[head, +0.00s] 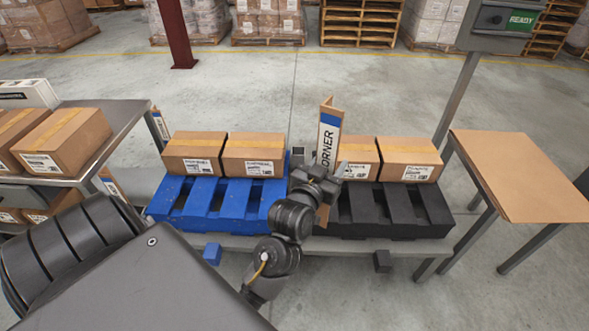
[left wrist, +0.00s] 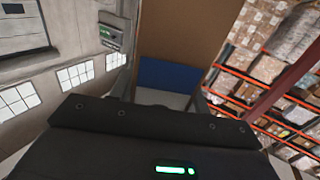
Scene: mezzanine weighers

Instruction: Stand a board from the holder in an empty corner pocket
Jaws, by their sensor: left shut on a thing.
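My left gripper (head: 325,180) is shut on a brown corner board (head: 328,138) with a blue and white label reading "CORNER". The board stands nearly upright, slightly tilted, in front of the gap between the blue pallet (head: 168,192) and the black pallet (head: 437,208). In the left wrist view the board (left wrist: 187,35) rises from between the fingers. Its lower end is partly hidden by the gripper, so I cannot tell whether it touches anything. A blue corner block (head: 212,254) and a black one (head: 382,261) sit at the bench's front edge. My right gripper is out of view.
Each pallet carries two cartons, such as this one (head: 195,150) on the blue pallet. A shelf with cartons (head: 62,140) stands left, with labelled board ends (head: 160,127) beside it. A brown-topped table (head: 520,175) and a post with a "READY" display (head: 521,20) stand right.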

